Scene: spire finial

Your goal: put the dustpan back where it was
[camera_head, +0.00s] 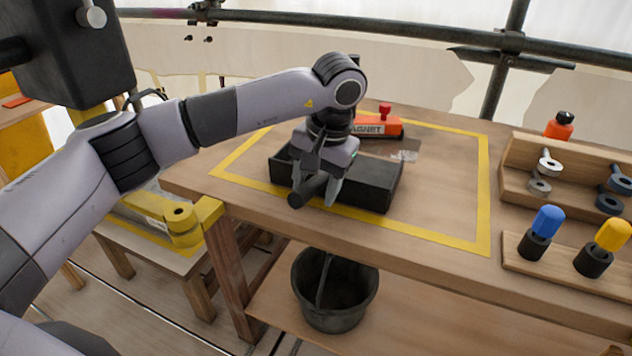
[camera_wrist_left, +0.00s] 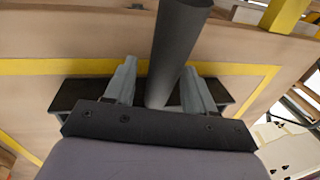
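The dustpan (camera_head: 372,190) is a dark grey, box-like pan with a round handle. It rests on the wooden table, over the front edge of the yellow taped outline. Its handle (camera_head: 303,195) points toward the front. In the left wrist view the handle (camera_wrist_left: 175,50) runs up between the fingers. My left gripper (camera_head: 316,194) is pointing down with its fingers apart on either side of the handle. In the left wrist view the gripper (camera_wrist_left: 160,90) shows gaps beside the handle. The gripper hides part of the pan. My right gripper is not in view.
An orange magnet tool (camera_head: 378,128) lies behind the dustpan. A wooden rack (camera_head: 510,165) and a holder with blue (camera_head: 547,220) and yellow (camera_head: 612,235) capped tools stand at right. A dark bucket (camera_head: 335,290) is below. The table right of the dustpan is clear.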

